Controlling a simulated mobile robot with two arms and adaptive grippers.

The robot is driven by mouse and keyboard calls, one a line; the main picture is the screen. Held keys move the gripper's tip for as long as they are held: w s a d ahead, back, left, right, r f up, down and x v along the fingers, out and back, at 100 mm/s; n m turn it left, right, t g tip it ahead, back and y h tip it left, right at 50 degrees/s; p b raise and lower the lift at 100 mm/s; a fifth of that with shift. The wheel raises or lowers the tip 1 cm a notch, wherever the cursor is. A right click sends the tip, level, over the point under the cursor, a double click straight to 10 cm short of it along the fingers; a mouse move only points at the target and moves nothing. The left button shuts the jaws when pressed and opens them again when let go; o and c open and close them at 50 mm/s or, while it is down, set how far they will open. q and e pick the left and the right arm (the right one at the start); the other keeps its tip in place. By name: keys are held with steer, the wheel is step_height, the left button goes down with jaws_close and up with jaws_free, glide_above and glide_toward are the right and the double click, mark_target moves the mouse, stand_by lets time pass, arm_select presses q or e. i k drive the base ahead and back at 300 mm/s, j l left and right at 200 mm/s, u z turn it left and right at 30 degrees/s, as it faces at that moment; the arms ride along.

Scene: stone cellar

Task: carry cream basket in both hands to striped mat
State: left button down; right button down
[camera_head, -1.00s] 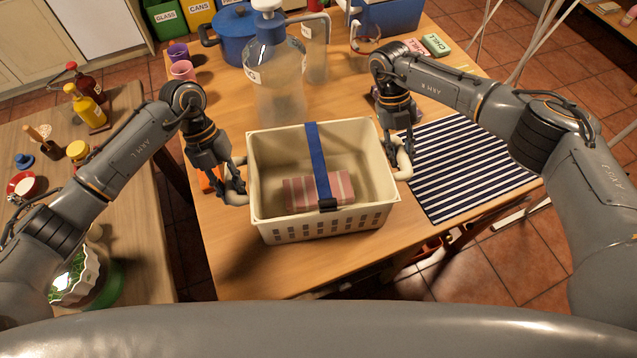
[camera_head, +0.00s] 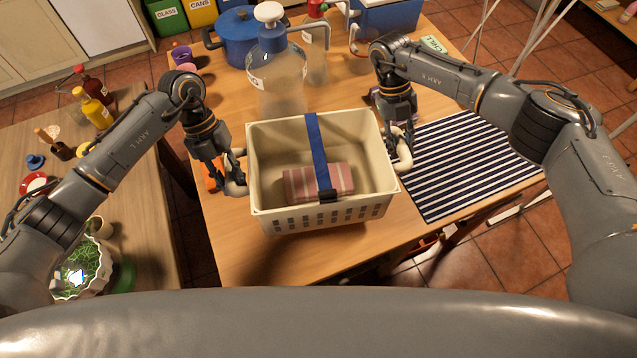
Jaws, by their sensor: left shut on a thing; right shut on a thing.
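The cream basket (camera_head: 322,215) is in the middle of the view, over the wooden table. It has a blue strap across it and a red striped bundle (camera_head: 300,183) inside. My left gripper (camera_head: 236,180) is shut on the basket's left handle. My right gripper (camera_head: 402,160) is shut on its right handle. The basket looks level and seems held above the table, with a shadow below it to the left. The dark blue and white striped mat (camera_head: 465,165) lies flat on the table to the right of the basket; nothing is seen on it.
A clear pump bottle (camera_head: 277,80) stands just behind the basket, with a blue pot (camera_head: 238,38) and another bottle further back. Purple and pink cups stand at back left. A side table (camera_head: 140,215) with bottles is at left. A blue box (camera_head: 392,15) is at back right.

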mark_target(462, 157)
steer(key=i+l+u, duration=0.1)
steer(key=l, duration=0.75)
steer(key=i+l+u, duration=0.1)
steer(key=l, duration=0.75)
steer(key=i+l, duration=0.1)
steer(key=l, duration=0.75)
steer(key=u, duration=0.05)
